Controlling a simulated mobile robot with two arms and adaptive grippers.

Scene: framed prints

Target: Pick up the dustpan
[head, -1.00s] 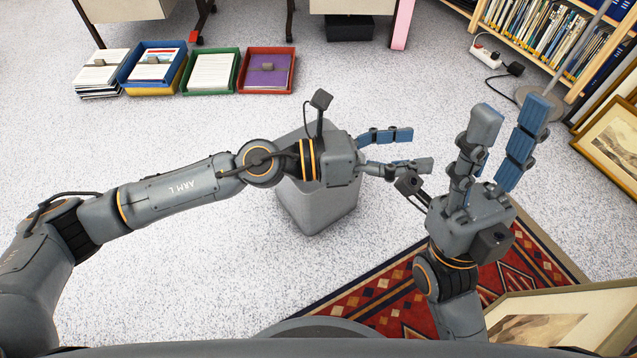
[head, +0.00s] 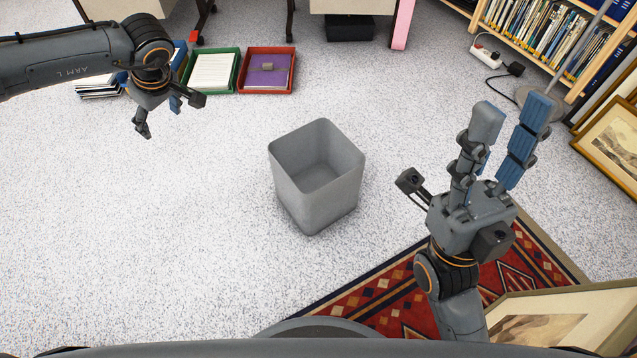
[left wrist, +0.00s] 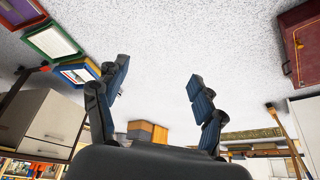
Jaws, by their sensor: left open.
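I cannot make out a dustpan in either view. My left gripper (head: 160,118) is at the upper left of the head view, over the carpet in front of the paper trays, pointing down. Its blue-padded fingers stand apart and empty, as the left wrist view also shows (left wrist: 158,75). My right gripper (head: 511,113) is at the right of the head view, above the patterned rug. Its fingers are spread and nothing is between them.
An empty grey bin (head: 318,185) stands mid-floor. Green (head: 210,72) and red (head: 267,70) trays sit near the desks. A patterned rug (head: 395,300), framed prints (head: 612,140) and a bookshelf (head: 545,40) are right. A dark red object (left wrist: 302,45) shows in the wrist view.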

